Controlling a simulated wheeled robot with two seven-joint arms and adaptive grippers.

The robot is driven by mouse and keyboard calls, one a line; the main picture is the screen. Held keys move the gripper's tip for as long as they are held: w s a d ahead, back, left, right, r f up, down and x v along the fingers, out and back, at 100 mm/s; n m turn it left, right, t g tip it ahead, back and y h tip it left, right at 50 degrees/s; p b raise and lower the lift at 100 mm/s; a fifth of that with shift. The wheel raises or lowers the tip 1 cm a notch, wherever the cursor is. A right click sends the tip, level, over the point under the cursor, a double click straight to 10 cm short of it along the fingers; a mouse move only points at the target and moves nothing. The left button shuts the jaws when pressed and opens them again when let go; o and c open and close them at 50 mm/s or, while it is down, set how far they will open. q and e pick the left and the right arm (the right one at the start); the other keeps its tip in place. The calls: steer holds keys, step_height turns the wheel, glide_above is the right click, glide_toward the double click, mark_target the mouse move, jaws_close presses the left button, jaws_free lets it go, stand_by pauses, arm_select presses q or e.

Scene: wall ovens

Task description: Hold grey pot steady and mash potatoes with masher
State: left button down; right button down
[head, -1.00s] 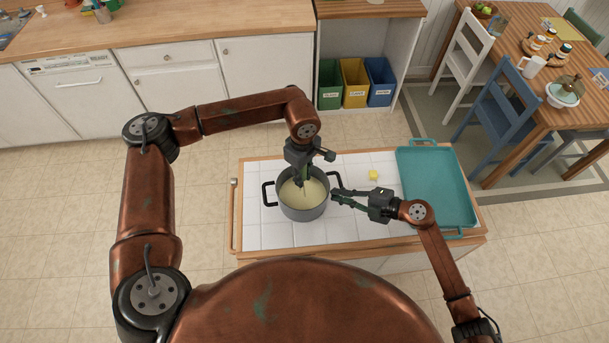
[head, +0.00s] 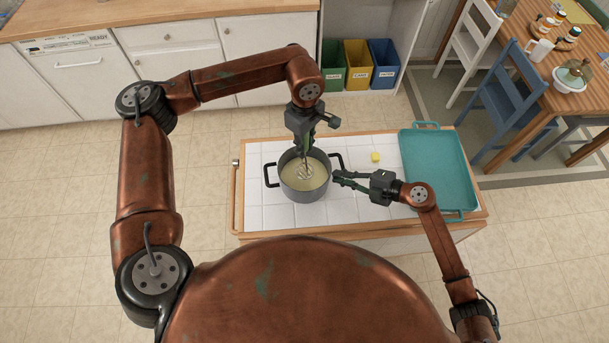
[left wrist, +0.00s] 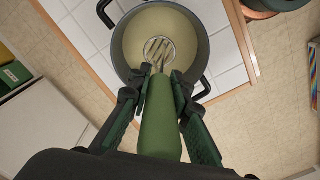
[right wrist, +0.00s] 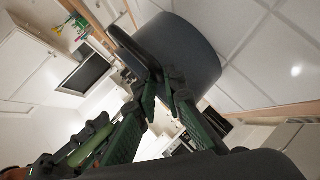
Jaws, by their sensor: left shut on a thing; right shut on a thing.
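The grey pot (head: 304,191) with black side handles stands on the white-tiled cart top, holding pale yellow mash (head: 318,183). My left gripper (head: 306,143) is above the pot, shut on the masher's green handle (left wrist: 163,125). The masher's metal head (left wrist: 159,50) is over the mash in the left wrist view; I cannot tell how deep it is. My right gripper (head: 340,177) is at the pot's right side, shut on its right handle. The right wrist view shows this black handle (right wrist: 133,52) between the fingertips and the pot's side (right wrist: 180,50) behind it.
A teal tray (head: 440,165) lies on the right of the tiled cart top (head: 274,215). A small yellow piece (head: 375,156) is on the tiles behind my right gripper. Green, yellow and blue bins (head: 357,65) stand beyond the cart. Tiles left of the tray are mostly clear.

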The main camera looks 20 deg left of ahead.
arm_select(q)
steer(key=shift+r, duration=3.05)
arm_select(e)
steer(key=c, duration=1.9)
jaws_free()
steer(key=shift+c, duration=0.2)
steer(key=shift+d, duration=0.1)
steer(key=v, duration=1.1)
steer(key=shift+d, duration=0.4)
steer(key=shift+s+r, duration=0.1)
steer(key=shift+s, duration=0.1)
